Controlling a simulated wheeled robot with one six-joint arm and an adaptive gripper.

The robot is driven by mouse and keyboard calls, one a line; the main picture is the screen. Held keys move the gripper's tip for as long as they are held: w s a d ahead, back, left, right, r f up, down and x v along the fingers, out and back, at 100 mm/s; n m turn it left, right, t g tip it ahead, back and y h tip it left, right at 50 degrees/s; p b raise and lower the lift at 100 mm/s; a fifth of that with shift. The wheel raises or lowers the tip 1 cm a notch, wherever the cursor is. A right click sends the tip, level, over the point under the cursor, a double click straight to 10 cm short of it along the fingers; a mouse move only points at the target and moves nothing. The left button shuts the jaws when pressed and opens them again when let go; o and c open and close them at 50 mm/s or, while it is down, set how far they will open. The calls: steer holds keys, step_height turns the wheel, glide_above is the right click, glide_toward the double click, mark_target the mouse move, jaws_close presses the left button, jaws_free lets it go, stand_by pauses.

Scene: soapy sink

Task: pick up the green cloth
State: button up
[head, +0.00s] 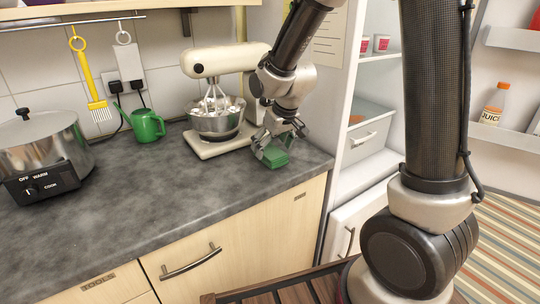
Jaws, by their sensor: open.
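The green cloth (274,156) looks like a small folded block on the dark grey counter, near its right end. My gripper (268,148) is open and points down at the cloth, with its fingers at or just above it. The fingers partly hide the cloth's upper side. I cannot tell whether they touch it.
A cream stand mixer (208,66) with a steel bowl (216,122) stands just left of my gripper. A green watering can (145,124) and a steel slow cooker (42,145) are farther left. The counter (160,190) in front is clear. An open fridge (365,130) is to the right.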

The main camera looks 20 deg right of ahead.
steer(key=shift+x, duration=0.95)
steer(key=shift+c, duration=0.5)
steer(key=c, duration=1)
steer(key=shift+c, duration=0.2)
